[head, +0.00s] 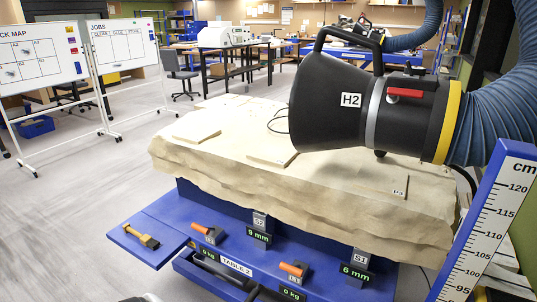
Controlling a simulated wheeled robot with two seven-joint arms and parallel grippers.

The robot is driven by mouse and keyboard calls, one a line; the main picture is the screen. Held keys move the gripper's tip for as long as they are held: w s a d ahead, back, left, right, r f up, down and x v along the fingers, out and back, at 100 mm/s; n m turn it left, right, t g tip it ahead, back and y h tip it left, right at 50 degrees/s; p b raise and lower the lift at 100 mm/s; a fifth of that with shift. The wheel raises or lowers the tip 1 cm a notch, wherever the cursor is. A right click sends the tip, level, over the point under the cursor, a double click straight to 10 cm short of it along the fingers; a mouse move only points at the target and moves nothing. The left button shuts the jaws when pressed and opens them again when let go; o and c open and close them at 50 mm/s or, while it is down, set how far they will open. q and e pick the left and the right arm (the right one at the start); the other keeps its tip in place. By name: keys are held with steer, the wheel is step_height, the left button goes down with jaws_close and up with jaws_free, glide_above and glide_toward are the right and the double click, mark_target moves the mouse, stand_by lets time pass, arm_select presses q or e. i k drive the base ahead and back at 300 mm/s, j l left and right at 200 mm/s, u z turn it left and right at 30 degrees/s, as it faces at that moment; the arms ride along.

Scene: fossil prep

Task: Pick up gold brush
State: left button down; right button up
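A gold brush-like object (141,236), brass-coloured with a darker end, lies on the left blue shelf (150,255) that sticks out from the table's front. It lies at a slant and nothing touches it. Neither gripper can be made out in the head view. Only a small grey-white piece shows at the bottom edge, below the shelf, and I cannot tell what it belongs to.
A large pale rock slab (350,180) lies on the blue table. A black hood marked H2 (330,110) with a blue hose (500,100) hangs over it. Orange-handled tools (208,231) sit along the front. A centimetre ruler post (488,225) stands right.

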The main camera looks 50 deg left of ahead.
mark_target(146, 240)
steer(key=u, duration=2.65)
